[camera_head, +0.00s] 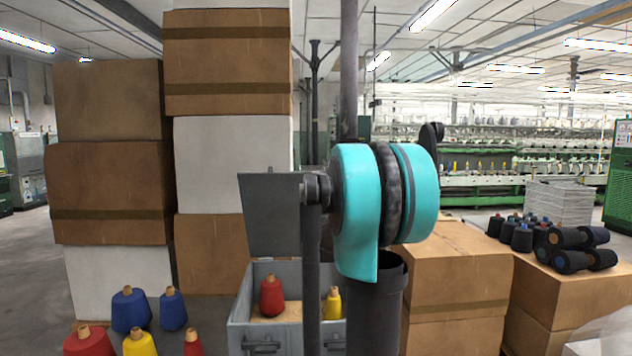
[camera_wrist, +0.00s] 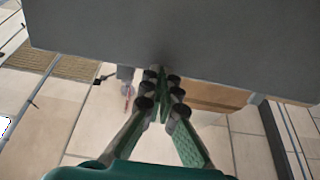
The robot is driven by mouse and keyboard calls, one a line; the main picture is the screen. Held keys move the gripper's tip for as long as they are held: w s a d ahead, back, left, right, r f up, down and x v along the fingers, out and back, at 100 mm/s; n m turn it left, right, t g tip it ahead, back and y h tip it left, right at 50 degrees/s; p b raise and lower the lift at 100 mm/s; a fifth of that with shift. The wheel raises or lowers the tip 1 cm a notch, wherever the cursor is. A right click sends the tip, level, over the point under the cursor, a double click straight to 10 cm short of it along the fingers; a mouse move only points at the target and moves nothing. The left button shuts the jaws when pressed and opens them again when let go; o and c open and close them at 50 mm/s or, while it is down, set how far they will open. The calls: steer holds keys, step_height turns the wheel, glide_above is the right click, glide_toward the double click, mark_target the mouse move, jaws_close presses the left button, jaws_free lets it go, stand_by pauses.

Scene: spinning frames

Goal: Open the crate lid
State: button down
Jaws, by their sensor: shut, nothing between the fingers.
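The grey crate (camera_head: 238,335) stands in the lower middle of the head view, with dark handles on its front. Its grey lid (camera_head: 270,215) stands raised, about upright, above the back of the crate. My arm hides the right part of both. In the wrist view my gripper (camera_wrist: 161,76) has its fingertips together with nothing between them. A broad grey panel, which looks like the lid (camera_wrist: 110,35), fills the top of that view just past the fingertips. I cannot tell whether they touch it. My gripper cannot be made out in the head view.
A red cone (camera_head: 271,296) and a yellow cone (camera_head: 333,303) stand inside the crate. Stacked boxes (camera_head: 110,195) rise behind and to the left. More coloured cones (camera_head: 130,311) stand at the lower left. Cardboard boxes (camera_head: 455,270) with dark spools stand on the right.

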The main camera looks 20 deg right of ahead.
steer(key=w+d+r+g, duration=0.1)
steer(key=w+d+r, duration=0.1)
steer(key=w, duration=0.6)
steer(key=w+d+r+g, duration=0.2)
steer(key=w+r, duration=0.1)
steer(key=w, duration=0.5)
steer(key=shift+d+r+y, duration=0.15)
steer(key=shift+d+y, duration=0.15)
steer(key=shift+y, duration=0.1)
